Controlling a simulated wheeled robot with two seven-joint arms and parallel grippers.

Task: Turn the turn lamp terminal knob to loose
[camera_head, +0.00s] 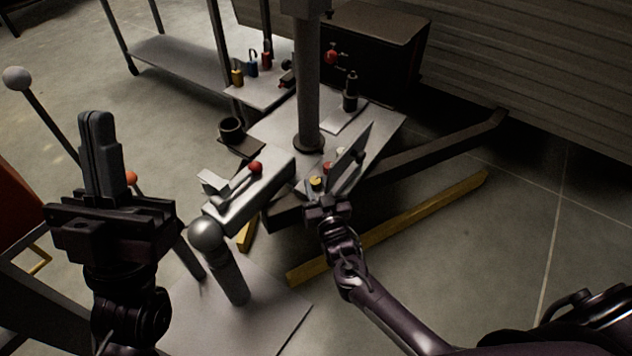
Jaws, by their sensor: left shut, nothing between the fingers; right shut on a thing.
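A small terminal panel with a raised plate (352,148) stands at the centre, beside the column. A yellow knob (316,183) and a red-and-white knob (328,167) show on it. My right gripper (322,199) is at the near edge of this panel, right by the yellow knob. It is shut on a small knob there, mostly hidden by the fingers. I cannot tell which terminal it belongs to or how far it is turned. My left gripper (99,158) is at the left, fingers pointing up, shut and empty, well apart from the panel.
A grey box with a red-knobbed lever (255,167) sits just left of the panel. A thick column (307,85) rises behind it. A round-topped post (208,236) stands between my arms. A shelf (188,70) and a black box (375,45) are behind.

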